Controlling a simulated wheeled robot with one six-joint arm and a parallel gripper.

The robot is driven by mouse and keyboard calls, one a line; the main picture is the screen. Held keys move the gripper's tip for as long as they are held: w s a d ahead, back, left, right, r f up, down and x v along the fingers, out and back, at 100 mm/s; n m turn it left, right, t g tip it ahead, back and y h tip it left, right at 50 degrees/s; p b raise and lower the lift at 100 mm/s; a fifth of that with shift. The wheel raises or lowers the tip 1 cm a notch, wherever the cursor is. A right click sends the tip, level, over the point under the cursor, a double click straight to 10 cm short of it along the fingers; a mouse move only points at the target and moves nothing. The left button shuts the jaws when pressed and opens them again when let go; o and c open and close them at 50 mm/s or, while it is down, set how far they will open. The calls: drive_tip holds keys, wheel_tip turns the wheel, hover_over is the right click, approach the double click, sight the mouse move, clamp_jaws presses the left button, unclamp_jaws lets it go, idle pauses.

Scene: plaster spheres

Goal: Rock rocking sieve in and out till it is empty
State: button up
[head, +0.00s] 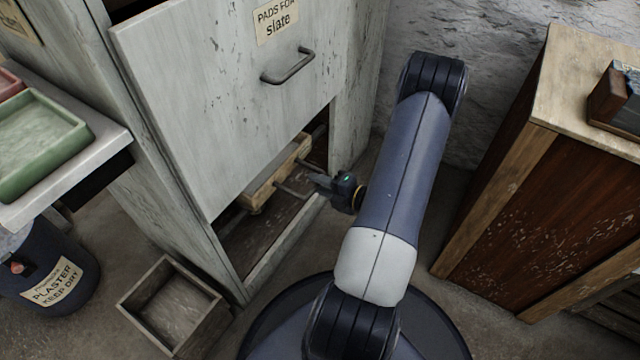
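A wooden frame (274,178), which looks like the rocking sieve, sits in the low opening of the grey cabinet. Its upper part is hidden behind the cabinet's front panel, and I cannot see what it holds. A thin metal bar (291,190) sticks out from it toward my gripper. My gripper (318,184) is at the right side of the opening, its fingers pointing left to the end of the bar. The fingers are small and seen from the side, so I cannot tell if they grip the bar.
The cabinet front (225,110) with a handle (288,67) and a slate label hangs above the opening. An open wooden box (174,306) stands on the floor at lower left. A blue plaster bin (50,280) and a green tray (40,140) are left. A wooden cabinet (540,215) stands right.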

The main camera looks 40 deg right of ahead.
drive_tip(key=p+v, duration=0.3)
drive_tip(key=v, duration=0.8)
drive_tip(key=shift+o, duration=0.4)
drive_tip(key=shift+w+r, duration=0.1)
drive_tip(key=shift+w, duration=0.05)
